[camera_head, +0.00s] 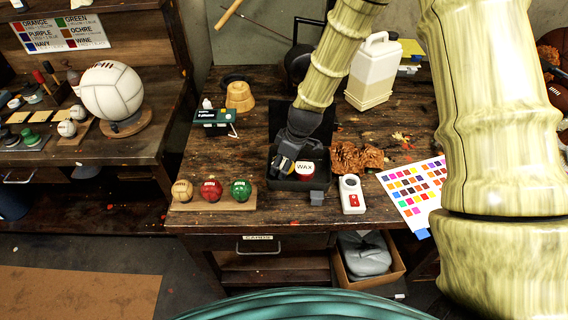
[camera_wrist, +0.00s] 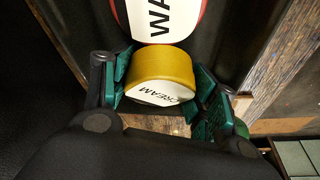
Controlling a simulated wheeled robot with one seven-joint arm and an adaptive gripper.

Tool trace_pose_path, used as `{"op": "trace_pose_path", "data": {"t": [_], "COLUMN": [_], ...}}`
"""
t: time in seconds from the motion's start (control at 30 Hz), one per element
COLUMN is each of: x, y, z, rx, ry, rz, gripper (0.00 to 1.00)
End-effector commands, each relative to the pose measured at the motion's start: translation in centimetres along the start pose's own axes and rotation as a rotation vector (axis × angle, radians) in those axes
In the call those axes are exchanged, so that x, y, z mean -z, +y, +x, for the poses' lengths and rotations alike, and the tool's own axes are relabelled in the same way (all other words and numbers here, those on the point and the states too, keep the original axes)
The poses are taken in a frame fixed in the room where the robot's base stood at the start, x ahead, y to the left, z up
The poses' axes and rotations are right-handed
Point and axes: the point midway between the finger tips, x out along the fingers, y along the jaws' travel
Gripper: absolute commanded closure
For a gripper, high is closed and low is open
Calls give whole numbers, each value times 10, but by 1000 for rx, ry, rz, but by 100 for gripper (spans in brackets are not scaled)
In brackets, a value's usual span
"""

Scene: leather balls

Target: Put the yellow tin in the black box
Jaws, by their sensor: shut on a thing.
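The yellow tin (camera_wrist: 163,64), with a white face marked CREAM, is held between the two green-padded fingers of my gripper (camera_wrist: 160,88). In the head view the tin (camera_head: 285,166) shows small and partly hidden by my gripper (camera_head: 283,163), which points down at the left part of the open black box (camera_head: 290,184). The tin appears inside or just over the box; I cannot tell whether it touches the floor. A red tin with a white WAX label (camera_head: 305,168) lies in the box, close beside the yellow tin; it also shows in the wrist view (camera_wrist: 150,18).
A white device (camera_head: 352,195) and a crumpled brown cloth (camera_head: 356,158) are right of the box. A wooden board with three small balls (camera_head: 211,190) lies to the left. A white jug (camera_head: 372,75) stands behind, and a colour chart (camera_head: 413,190) lies at the right.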

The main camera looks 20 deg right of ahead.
Motion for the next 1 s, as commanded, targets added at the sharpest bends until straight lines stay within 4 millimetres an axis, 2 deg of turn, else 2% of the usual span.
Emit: {"op": "trace_pose_path", "data": {"t": [0.13, 0.57, 0.6, 0.7, 1.0], "x": [-5, -5, -5, -5, -5], "y": [0, 0, 0, 0, 0], "z": [9, 13, 12, 12, 12], "rx": [1, 0, 0, 0, 0], "ry": [-3, -2, -2, -2, -2], "rz": [2, 2, 2, 1, 1], "gripper": [89, 89, 36, 20, 20]}}
